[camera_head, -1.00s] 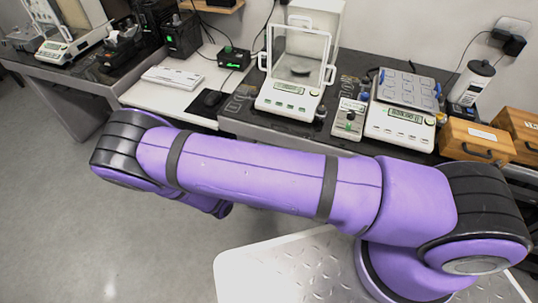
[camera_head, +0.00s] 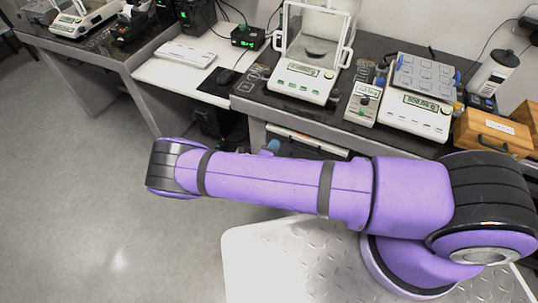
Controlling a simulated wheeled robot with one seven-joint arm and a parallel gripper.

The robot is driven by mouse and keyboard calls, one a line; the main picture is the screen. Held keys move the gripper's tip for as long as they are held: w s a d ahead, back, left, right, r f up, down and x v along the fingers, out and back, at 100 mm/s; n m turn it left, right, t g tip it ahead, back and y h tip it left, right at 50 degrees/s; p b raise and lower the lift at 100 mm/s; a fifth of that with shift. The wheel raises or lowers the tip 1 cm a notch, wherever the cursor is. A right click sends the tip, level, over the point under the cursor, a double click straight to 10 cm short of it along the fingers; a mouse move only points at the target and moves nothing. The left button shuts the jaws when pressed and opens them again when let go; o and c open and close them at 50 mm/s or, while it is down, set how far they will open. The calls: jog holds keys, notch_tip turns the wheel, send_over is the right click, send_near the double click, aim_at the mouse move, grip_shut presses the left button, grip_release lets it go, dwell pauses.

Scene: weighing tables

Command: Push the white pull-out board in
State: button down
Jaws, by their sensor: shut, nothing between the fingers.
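A thin white board edge (camera_head: 308,141) shows under the front of the dark right-hand table, just above my purple arm; it looks like the pull-out board. Its lower and right parts are hidden behind my arm, so I cannot tell how far it sticks out. My arm stretches leftward across the picture in front of the table. A small bluish part (camera_head: 272,146) shows just above the arm, near the board's left end. My gripper is not in view.
The right table carries a glass-shielded balance (camera_head: 303,83), a flat-pan scale (camera_head: 416,113) and a wooden box (camera_head: 491,136). A white desk surface (camera_head: 152,70) to the left holds a keyboard (camera_head: 185,54). The grey floor at lower left is clear.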

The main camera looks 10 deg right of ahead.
aim_at(282, 131)
jog(key=shift+x, duration=2.7)
jog(key=x, duration=0.4)
jog(key=shift+w+d, duration=0.2)
jog(key=shift+w+r, duration=0.1)
jog(key=shift+r, duration=0.05)
jog(key=shift+a, duration=0.1)
jog(key=v, duration=1.4)
jog(key=shift+s, duration=0.25)
jog(key=shift+a, duration=0.1)
